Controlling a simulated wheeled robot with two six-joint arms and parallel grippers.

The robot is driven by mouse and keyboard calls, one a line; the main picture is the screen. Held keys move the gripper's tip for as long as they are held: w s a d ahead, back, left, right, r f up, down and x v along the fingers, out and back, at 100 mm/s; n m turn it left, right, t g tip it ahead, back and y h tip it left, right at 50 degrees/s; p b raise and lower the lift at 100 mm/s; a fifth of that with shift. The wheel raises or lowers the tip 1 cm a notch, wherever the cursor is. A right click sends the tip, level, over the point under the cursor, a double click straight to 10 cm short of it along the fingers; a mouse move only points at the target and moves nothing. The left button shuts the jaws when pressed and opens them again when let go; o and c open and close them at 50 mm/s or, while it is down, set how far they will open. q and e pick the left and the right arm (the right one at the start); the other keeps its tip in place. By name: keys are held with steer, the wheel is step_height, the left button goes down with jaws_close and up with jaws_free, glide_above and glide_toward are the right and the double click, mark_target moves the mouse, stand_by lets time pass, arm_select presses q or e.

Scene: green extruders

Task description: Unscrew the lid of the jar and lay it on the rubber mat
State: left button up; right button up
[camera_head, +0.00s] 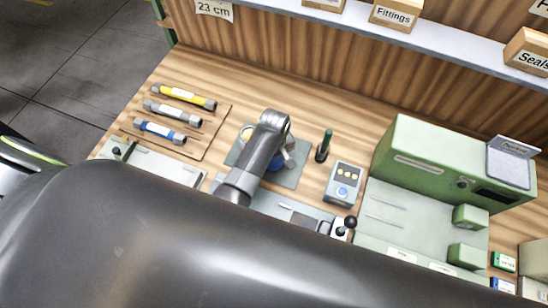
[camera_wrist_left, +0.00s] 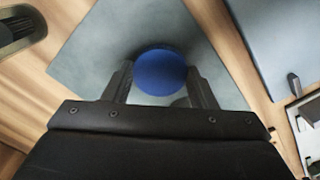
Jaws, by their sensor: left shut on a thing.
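The blue round lid (camera_wrist_left: 160,72) sits between the two fingers of my left gripper (camera_wrist_left: 159,76) in the left wrist view. The fingers are shut on its sides. The lid hides what is below it, so I cannot tell whether it still sits on the jar. The grey-blue rubber mat (camera_wrist_left: 90,50) spreads beneath and around it. In the head view the mat (camera_head: 288,178) lies mid-bench, and my left arm covers most of the jar and lid; only bits of pale and blue show beside it. My right gripper is in neither view.
Yellow, grey and blue tubes lie on a wooden board (camera_head: 213,135) at left. A green upright peg (camera_head: 325,143) and a grey button box (camera_head: 344,182) stand right of the mat. A large green machine (camera_head: 420,160) fills the right. A shelf (camera_head: 370,35) runs behind.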

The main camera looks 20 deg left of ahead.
mark_target(274, 161)
arm_select(q)
steer(key=shift+f, duration=0.3)
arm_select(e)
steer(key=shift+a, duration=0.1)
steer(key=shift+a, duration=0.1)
arm_select(q)
steer(key=o, duration=1.1)
steer(key=shift+f, duration=0.1)
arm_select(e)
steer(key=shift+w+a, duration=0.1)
arm_select(q)
step_height(274, 161, up, 12)
steer(key=shift+r, duration=0.15)
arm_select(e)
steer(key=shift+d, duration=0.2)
